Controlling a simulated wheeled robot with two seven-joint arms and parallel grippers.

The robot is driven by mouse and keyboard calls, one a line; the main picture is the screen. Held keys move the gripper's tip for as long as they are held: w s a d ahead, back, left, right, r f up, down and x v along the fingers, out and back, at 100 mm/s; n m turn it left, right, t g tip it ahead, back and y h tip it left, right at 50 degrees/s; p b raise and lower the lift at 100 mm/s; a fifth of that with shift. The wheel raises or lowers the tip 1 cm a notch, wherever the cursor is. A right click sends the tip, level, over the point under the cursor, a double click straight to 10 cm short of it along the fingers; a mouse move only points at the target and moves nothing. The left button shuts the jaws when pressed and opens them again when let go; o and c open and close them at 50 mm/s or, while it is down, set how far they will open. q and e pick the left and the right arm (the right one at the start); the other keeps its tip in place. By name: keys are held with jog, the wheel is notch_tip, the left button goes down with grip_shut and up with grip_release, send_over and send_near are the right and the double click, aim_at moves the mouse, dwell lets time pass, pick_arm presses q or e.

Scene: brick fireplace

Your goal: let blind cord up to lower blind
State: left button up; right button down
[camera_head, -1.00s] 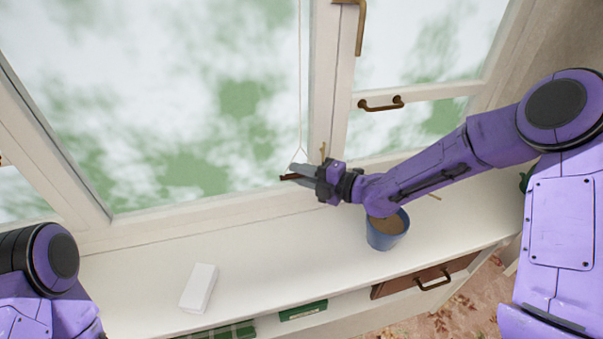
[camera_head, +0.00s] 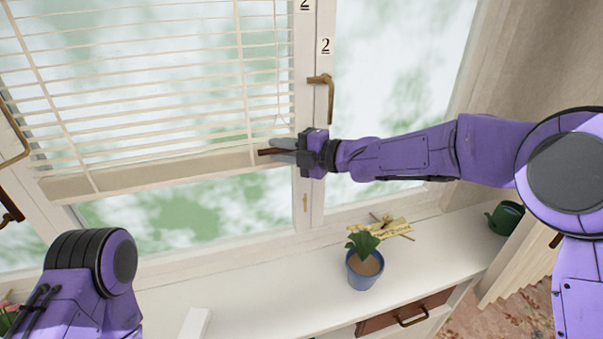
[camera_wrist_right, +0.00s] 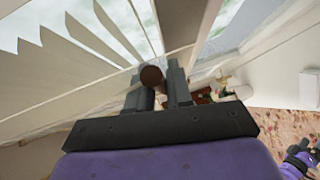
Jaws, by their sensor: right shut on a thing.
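The blind (camera_head: 150,110) has cream slats and hangs over the upper part of the left window in the head view. Its bottom rail (camera_head: 150,172) is above the sill, with bare glass below it. The thin cord (camera_head: 277,70) hangs at the blind's right side and splits into a loop above my right gripper (camera_head: 272,152). That gripper is shut on a dark brown handle (camera_head: 264,152) at the cord's lower end. The brown handle (camera_wrist_right: 152,77) also shows between the fingers in the right wrist view. My left arm shows at the lower left, but its gripper is out of view.
A potted plant (camera_head: 365,268) stands on the white sill (camera_head: 260,290), with a small wooden sign (camera_head: 385,231) behind it. A green watering can (camera_head: 506,217) is at the right. A brass window handle (camera_head: 324,90) juts out just above my right gripper.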

notch_tip(320, 180, up, 13)
jog(key=p, duration=0.2)
jog(key=shift+r+p, duration=0.1)
jog(key=shift+p, duration=0.25)
jog(key=shift+r, duration=0.9)
pick_arm(q)
notch_tip(320, 180, up, 4)
jog(key=shift+s+r, duration=0.1)
pick_arm(e)
jog(key=c, duration=1.1)
grip_release()
jog(key=shift+d, duration=0.1)
pick_arm(q)
notch_tip(320, 180, down, 5)
jog(key=b, duration=0.5)
pick_arm(e)
jog(key=v, duration=1)
jog(key=shift+s+d, duration=0.15)
jog(key=shift+d, duration=0.05)
jog(key=shift+f, duration=0.1)
